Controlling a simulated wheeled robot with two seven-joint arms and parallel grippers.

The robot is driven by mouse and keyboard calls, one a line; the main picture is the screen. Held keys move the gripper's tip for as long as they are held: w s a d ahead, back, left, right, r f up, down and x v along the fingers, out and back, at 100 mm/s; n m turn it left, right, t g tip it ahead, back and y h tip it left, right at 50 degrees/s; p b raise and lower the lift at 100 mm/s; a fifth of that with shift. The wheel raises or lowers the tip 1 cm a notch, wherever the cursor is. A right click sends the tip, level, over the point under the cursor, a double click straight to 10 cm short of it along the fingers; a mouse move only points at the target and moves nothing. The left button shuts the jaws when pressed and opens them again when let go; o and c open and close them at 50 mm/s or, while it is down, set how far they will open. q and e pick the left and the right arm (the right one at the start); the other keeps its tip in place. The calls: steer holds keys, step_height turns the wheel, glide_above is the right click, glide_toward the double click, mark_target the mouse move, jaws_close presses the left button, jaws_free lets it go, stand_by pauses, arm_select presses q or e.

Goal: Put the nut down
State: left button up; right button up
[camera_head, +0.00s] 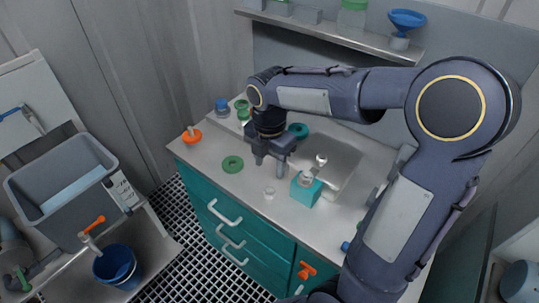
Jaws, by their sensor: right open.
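My right gripper (268,168) points down over the counter, with its fingers apart and nothing visible between them. A teal ring (299,131) lies behind and right of the gripper, partly near the wrist. I cannot tell which ring the task's nut is. A small whitish piece (269,191) stands on the counter in front of the gripper. My left gripper is not in view.
A teal block with a pale fitting (305,191) stands right of the gripper, beside the recessed sink (341,165). An orange-based part (191,136), a blue-capped jar (222,106) and green pieces (243,114) stand at the counter's left and back. The front-left counter is mostly free.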

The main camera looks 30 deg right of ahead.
steer(key=s+a+r+m+t+y, duration=0.1)
steer(key=s+a+m+t+y, duration=0.1)
steer(key=s+m, duration=0.6)
steer(key=s+a+r+m+t+y, duration=0.1)
steer(key=s+a+m+t, duration=0.1)
steer(key=s+m, duration=0.7)
steer(key=m+t, duration=0.1)
steer(key=m, duration=0.6)
steer(key=shift+a+t+y, duration=0.2)
steer(key=shift+t+y, duration=0.1)
steer(key=shift+y, duration=0.1)
